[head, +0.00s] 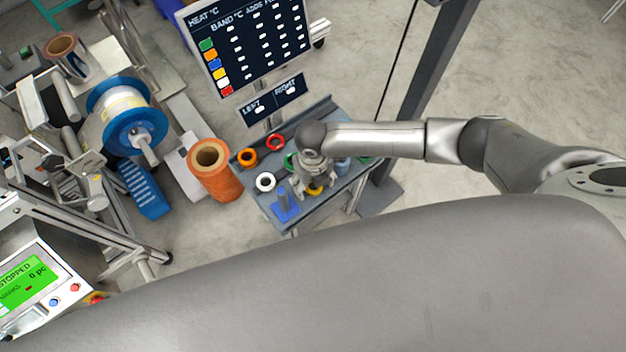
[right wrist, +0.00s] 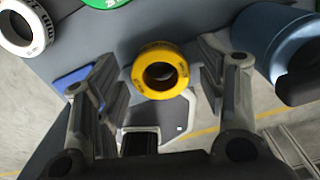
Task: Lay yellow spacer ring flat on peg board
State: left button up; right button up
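The yellow spacer ring (right wrist: 160,87) lies flat on the grey table between the spread fingers of my right gripper (right wrist: 160,85) in the right wrist view. The fingers stand apart on either side of it, and no grip on it shows. In the head view the ring (head: 314,191) shows only partly, under my right gripper (head: 317,184). A blue base with an upright post (head: 284,209), which looks like the peg board, stands left of the gripper near the table's front edge. Part of a blue piece (right wrist: 73,79) shows beside the left finger in the right wrist view. My left gripper is out of view.
White (head: 265,182), orange (head: 247,157) and red (head: 276,142) rings lie on the table (head: 270,205). A green ring (right wrist: 104,1) and a blue cylinder (right wrist: 275,35) are near my right gripper. A large orange spool (head: 213,178) stands left of the table.

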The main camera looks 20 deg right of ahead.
jog(key=shift+r, duration=0.25)
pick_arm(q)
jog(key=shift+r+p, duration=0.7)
pick_arm(e)
notch_tip(320, 180, up, 12)
jog(key=shift+f, duration=0.1)
